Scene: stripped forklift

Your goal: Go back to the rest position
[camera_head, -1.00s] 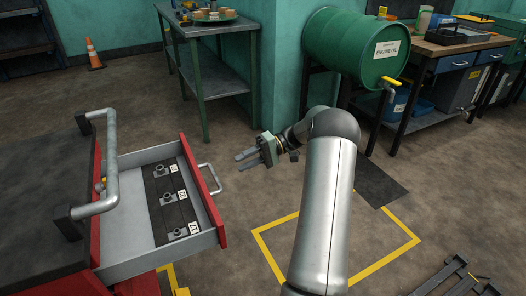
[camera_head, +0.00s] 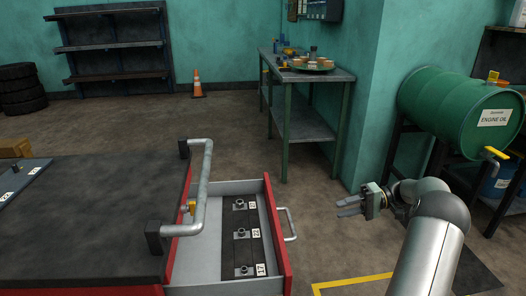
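My gripper (camera_head: 350,207) is at the right of the head view, with its two fingers pointing left. The fingers are apart with a gap between them, and nothing shows in it. It hangs over bare floor, to the right of the open red drawer (camera_head: 281,255) and apart from the drawer's handle (camera_head: 290,225). My arm reaches in from the lower right corner.
The drawer holds a dark strip (camera_head: 241,262) with numbered fittings. A workbench (camera_head: 315,122) stands behind, next to a teal pillar. A green oil drum (camera_head: 450,100) is at right. An orange cone (camera_head: 197,86) stands far back. Floor between is clear.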

